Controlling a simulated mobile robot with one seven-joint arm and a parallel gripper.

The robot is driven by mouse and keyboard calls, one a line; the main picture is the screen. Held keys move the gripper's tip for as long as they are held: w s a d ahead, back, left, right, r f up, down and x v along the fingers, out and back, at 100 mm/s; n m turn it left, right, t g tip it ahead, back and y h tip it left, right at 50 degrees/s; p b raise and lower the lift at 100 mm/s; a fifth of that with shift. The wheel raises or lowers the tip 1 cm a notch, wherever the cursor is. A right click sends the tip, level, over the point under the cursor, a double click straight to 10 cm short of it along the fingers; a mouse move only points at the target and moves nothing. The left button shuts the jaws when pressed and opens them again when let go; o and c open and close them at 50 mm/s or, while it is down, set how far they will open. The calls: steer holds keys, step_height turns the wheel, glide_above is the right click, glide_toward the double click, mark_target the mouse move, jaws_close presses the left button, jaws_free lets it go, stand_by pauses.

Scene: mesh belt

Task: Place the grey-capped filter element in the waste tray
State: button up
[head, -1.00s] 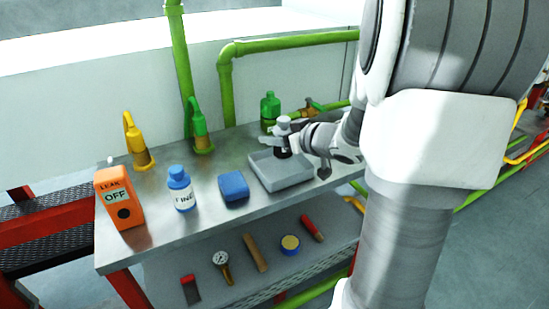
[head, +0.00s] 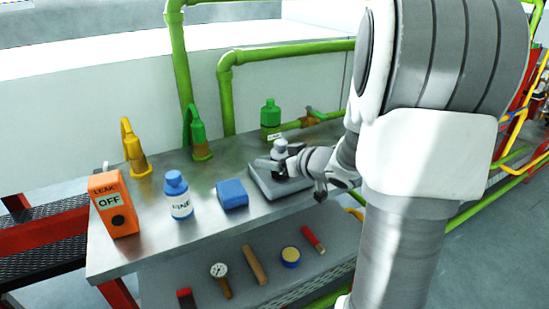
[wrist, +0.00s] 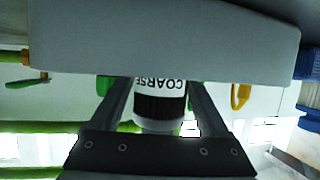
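The grey-capped filter element (head: 281,148) is upright over or inside the grey waste tray (head: 262,187), which stands at the right part of the steel bench. In the wrist view the element (wrist: 160,105) has a white label reading COARSE, upside down, and a dark band. The tray's wall (wrist: 165,40) hides its lower end, so I cannot tell whether it touches the tray floor. My gripper (wrist: 160,95) has one finger on each side of the element and appears shut on it. In the head view my gripper (head: 279,160) reaches in from the right.
A blue block (head: 232,194) lies just left of the tray. A blue-capped FINE bottle (head: 179,197) and an orange LEAK OFF box (head: 114,205) stand farther left. A green bottle (head: 270,118) and green pipes (head: 228,95) are behind. Tools lie on the lower shelf (head: 190,270).

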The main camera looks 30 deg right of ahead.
steer(key=shift+o, duration=0.6)
steer(key=shift+r, duration=0.1)
steer(key=shift+r, duration=0.25)
steer(key=p+v, duration=0.4)
steer(key=v, duration=0.6)
steer(key=shift+s+d, duration=0.15)
steer(key=shift+s, duration=0.25)
steer(key=shift+s+d+r, duration=0.1)
steer(key=shift+s+r, duration=0.05)
steer(key=shift+s, duration=0.4)
